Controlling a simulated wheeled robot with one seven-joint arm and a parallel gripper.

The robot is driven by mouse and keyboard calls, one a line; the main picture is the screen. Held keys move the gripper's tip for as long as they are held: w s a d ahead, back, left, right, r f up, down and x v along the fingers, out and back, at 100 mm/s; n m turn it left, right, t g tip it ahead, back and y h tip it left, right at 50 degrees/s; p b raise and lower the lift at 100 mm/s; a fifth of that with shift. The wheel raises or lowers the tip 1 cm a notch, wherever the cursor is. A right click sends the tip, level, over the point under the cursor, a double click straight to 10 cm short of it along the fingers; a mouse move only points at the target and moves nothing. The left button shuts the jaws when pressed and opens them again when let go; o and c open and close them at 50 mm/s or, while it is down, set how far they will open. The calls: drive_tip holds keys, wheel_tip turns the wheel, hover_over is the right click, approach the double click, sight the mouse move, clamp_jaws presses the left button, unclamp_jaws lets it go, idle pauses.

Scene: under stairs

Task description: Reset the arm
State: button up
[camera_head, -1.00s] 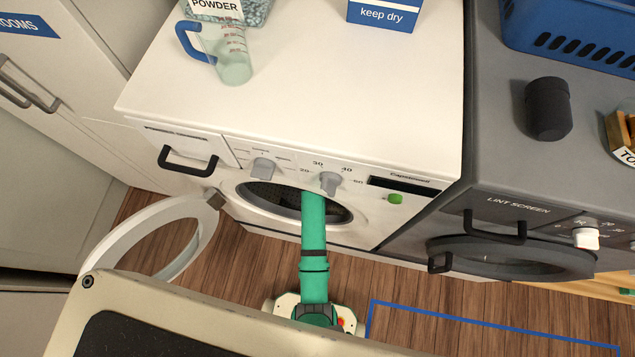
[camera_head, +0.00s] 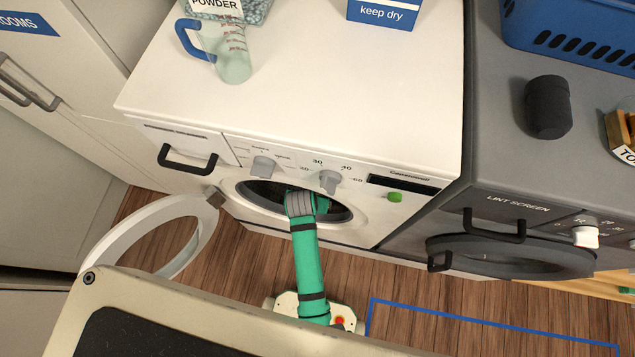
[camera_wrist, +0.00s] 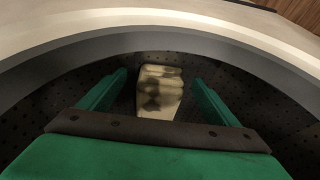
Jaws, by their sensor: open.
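My gripper (camera_wrist: 160,88) shows in the wrist view inside the dark, perforated drum (camera_wrist: 60,85) of the white washing machine (camera_head: 330,90). Its two green fingers are open and apart. A cream-coloured folded item with dark patches (camera_wrist: 160,92) lies in the drum beyond and between the fingers in the picture. I cannot tell whether either finger touches it. In the head view my green arm reaches into the round door opening (camera_head: 260,195), and the gripper itself is hidden there.
The washer's round door (camera_head: 105,232) stands open at the left. A dark grey dryer (camera_head: 500,170) with its door (camera_head: 510,258) stands at the right. A measuring jug (camera_head: 232,58), a dark cup (camera_head: 548,107) and a blue basket (camera_head: 570,40) stand on top. Blue tape (camera_head: 480,322) marks the floor.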

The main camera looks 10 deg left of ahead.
drive_tip(key=shift+s+a, duration=0.15)
drive_tip(key=shift+a, duration=0.15)
drive_tip(key=shift+s+d, duration=0.1)
drive_tip(key=shift+s+d+t+y, duration=0.3)
drive_tip(key=shift+s+t, duration=0.1)
drive_tip(key=shift+s, duration=0.2)
drive_tip(key=s+d+r+t, duration=0.3)
drive_tip(key=s+r, duration=0.3)
drive_tip(key=r, duration=0.3)
drive_tip(key=s+d+r+t, duration=0.3)
drive_tip(key=s+r, duration=0.3)
drive_tip(key=r, duration=0.3)
drive_tip(key=s+d+r+t, duration=0.4)
drive_tip(key=s+r, duration=0.3)
drive_tip(key=r, duration=0.3)
drive_tip(key=shift+d, duration=0.1)
